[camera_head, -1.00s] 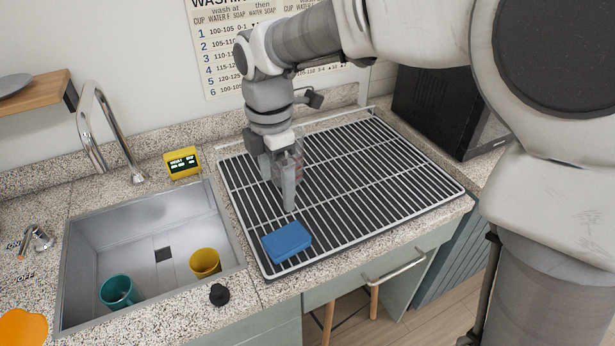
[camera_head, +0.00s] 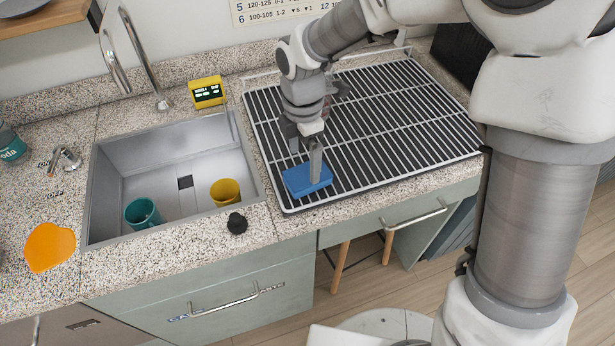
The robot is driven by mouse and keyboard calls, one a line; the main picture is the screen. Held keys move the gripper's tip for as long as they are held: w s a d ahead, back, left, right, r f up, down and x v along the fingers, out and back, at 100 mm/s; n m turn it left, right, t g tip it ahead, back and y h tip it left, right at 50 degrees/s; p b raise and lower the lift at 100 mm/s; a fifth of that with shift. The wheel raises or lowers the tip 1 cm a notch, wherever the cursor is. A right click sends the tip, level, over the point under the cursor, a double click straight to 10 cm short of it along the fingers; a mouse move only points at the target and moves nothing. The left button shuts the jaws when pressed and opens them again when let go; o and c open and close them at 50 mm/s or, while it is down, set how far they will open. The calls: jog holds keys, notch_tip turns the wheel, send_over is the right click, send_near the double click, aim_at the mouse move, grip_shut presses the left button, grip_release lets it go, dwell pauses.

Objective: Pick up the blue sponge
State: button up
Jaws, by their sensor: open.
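The blue sponge (camera_head: 300,184) lies flat on the front left corner of the black drying rack (camera_head: 407,160) with its pale wire frame. My gripper (camera_head: 315,172) points down over the right part of the sponge and overlaps it in the picture. One finger covers part of the sponge's far right side. The jaws are open and hold nothing. I cannot tell whether the fingers touch the sponge or straddle it.
Left of the rack is a metal sink (camera_head: 105,185) with a teal cup (camera_head: 143,213) and a yellow cup (camera_head: 225,192). A black stopper (camera_head: 237,223) sits on the counter in front. A yellow timer (camera_head: 207,92) stands behind the sink, near the tall faucet (camera_head: 140,55).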

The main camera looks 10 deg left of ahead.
aim_at(307, 173)
jog(key=f, duration=0.5)
jog(key=shift+d+f, duration=0.15)
jog(key=shift+d, duration=0.2)
jog(key=c, duration=1.2)
